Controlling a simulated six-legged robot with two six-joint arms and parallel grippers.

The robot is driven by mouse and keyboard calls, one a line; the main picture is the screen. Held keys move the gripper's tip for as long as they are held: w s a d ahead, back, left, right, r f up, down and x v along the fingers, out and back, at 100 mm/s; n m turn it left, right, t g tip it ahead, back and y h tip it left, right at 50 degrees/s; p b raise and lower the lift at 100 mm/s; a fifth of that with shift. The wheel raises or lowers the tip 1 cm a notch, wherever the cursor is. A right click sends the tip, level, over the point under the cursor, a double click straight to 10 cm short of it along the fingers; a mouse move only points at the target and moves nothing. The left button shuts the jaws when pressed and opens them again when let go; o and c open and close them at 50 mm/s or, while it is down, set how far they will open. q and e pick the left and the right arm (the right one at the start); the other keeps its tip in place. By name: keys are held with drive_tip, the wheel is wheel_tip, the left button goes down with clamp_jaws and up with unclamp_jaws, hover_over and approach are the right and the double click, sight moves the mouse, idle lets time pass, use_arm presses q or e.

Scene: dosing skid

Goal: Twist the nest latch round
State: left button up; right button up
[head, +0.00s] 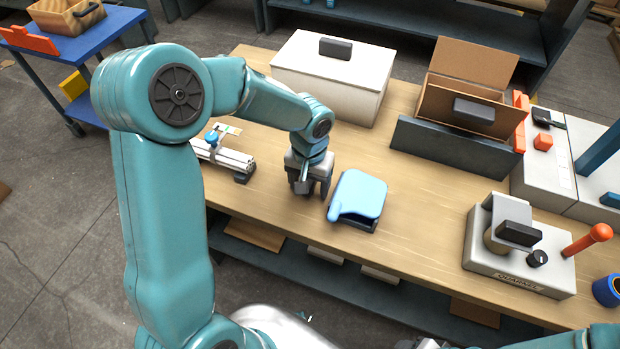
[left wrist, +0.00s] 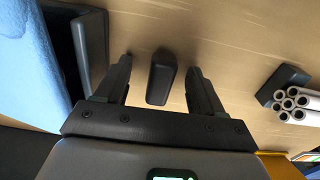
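My left gripper (head: 311,186) points down over the wooden bench, just left of a light-blue-lidded box. In the left wrist view its two fingers (left wrist: 160,68) are apart. A short dark bar with rounded edges (left wrist: 162,80) shows between them, with a gap on each side, and neither finger appears to touch it. It may be the nest latch, but I cannot tell for sure. In the head view the gripper hides this bar. My right gripper is not in view.
The light-blue-lidded box (head: 358,195) stands close right of the gripper. A bundle of white tubes (head: 226,157) lies to its left. Behind are a white case (head: 334,75) and an open cardboard box (head: 470,85). A grey fixture (head: 515,258) stands at right. Bench between is clear.

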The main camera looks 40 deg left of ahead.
use_arm(q)
drive_tip(key=shift+r, duration=0.1)
wheel_tip(320, 180, up, 7)
drive_tip(key=p, duration=0.5)
drive_tip(key=shift+s, duration=0.1)
idle(0.4)
